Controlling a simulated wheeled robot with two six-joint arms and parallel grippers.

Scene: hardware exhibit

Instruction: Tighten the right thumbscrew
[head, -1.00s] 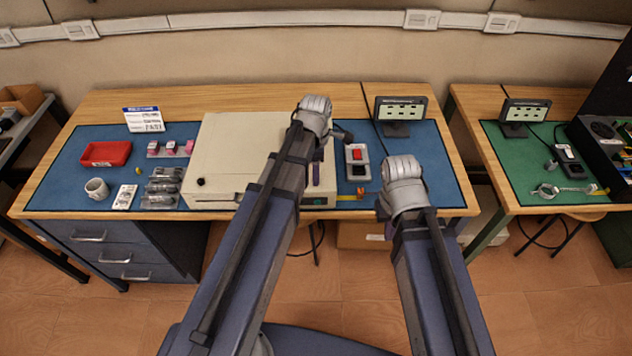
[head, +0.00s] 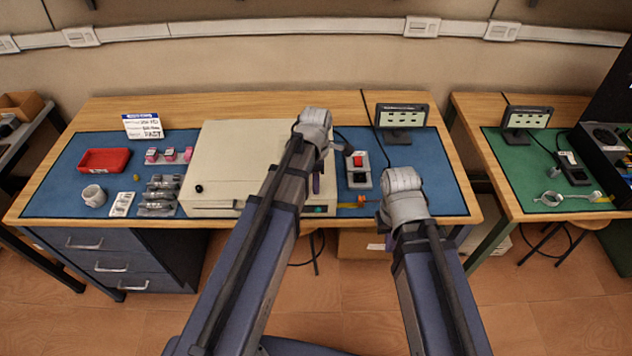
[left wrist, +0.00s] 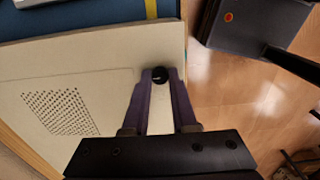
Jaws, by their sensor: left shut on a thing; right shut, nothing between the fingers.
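A beige equipment case (head: 238,150) lies on the blue mat. A black thumbscrew (head: 199,188) shows near its front left corner. The right thumbscrew (left wrist: 160,75) is a dark round knob at the case's edge in the left wrist view; my left arm hides it in the head view. My left gripper (left wrist: 160,80) is shut on this knob, one purple finger on each side; it also shows in the head view (head: 317,186). My right gripper (head: 388,240) is shut and empty in front of the bench's front edge, right of the case, its fingers mostly hidden by its wrist.
A switch box with a red button (head: 358,169) and a display (head: 402,118) stand right of the case. A red tray (head: 104,160), a mug (head: 94,195) and small parts lie to the left. A second bench with a green mat (head: 520,172) stands at the right.

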